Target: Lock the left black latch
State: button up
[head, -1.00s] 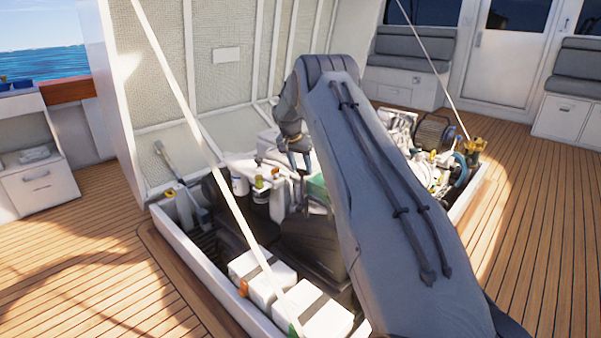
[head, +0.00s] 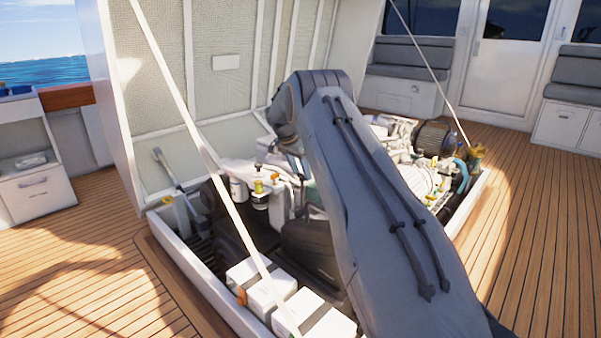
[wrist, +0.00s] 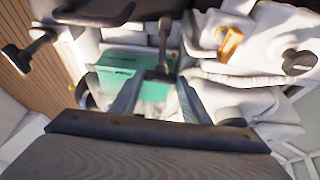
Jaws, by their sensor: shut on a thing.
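In the wrist view the two grey fingers of my gripper (wrist: 160,92) reach into the engine hatch. A dark upright latch stem (wrist: 163,45) stands between the fingertips, and my gripper is shut on it. I take this to be the black latch; whether it is the left one I cannot tell. A teal-green box (wrist: 116,76) lies just left of and behind the fingers. Another black T-shaped handle (wrist: 16,58) shows at the far left. In the head view my arm hides the fingers and the latch.
The raised hatch lid (head: 215,95) stands behind the engine bay, with a white strut (head: 180,90) in front. White boxes (head: 268,290) sit in the bay's near end. A dark round knob (wrist: 298,62) and an orange part (wrist: 230,42) lie right of the fingers. The wooden deck (head: 70,270) is clear.

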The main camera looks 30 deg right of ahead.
jog(key=o, duration=1)
jog(key=shift+o, duration=0.2)
jog(key=p+v, duration=0.1)
jog(key=v, duration=0.6)
jog(key=shift+r+p, duration=0.3)
jog(key=shift+r, duration=0.1)
jog(key=shift+s+a, duration=0.1)
jog(key=shift+s, duration=0.05)
